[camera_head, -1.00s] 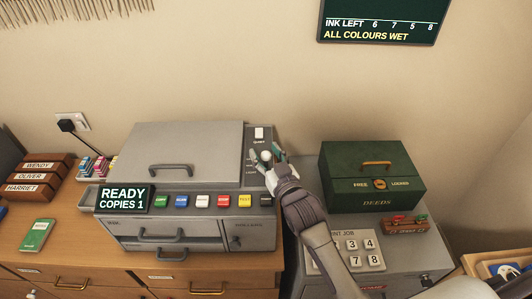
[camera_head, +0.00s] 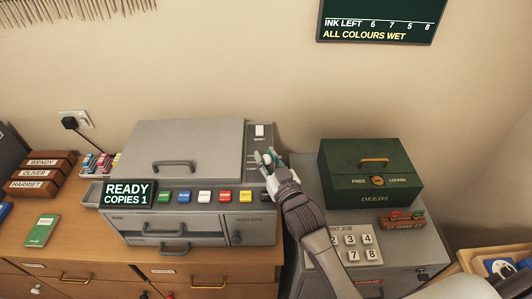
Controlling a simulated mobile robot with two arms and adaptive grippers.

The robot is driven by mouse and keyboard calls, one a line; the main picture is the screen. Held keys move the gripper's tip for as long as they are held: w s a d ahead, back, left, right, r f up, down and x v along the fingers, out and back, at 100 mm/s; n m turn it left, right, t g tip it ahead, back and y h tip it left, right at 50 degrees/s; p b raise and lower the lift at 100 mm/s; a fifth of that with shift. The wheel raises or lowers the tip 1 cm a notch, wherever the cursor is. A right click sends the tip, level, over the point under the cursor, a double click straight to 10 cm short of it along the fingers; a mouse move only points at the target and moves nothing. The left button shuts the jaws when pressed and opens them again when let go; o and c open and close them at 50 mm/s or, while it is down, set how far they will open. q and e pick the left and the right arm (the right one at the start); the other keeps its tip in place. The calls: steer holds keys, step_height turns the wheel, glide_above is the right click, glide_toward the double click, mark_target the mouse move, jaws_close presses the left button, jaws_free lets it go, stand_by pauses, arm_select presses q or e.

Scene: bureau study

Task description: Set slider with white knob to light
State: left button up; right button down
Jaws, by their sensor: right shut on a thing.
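The slider with the white knob (camera_head: 267,158) is on the dark panel (camera_head: 254,150) at the right of the grey printer (camera_head: 195,148). My right gripper (camera_head: 268,160) comes up from below and is shut on the white knob, which shows between its fingers. The gripper covers the lower part of the slider track, and the labels there are too small to read. My left gripper is not in view.
A white switch (camera_head: 259,130) is above the knob on the same panel. Several coloured buttons and a "READY COPIES 1" display (camera_head: 128,194) line the printer's front.

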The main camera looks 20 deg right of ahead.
steer(key=c, duration=1.3)
jaws_free()
steer(key=shift+f, duration=0.1)
steer(key=o, duration=0.5)
steer(key=shift+a, duration=0.15)
steer(key=shift+c, duration=0.2)
steer(key=s+d, duration=0.1)
steer(key=s, duration=1.1)
steer(key=shift+d, duration=0.2)
steer(key=shift+s, duration=0.1)
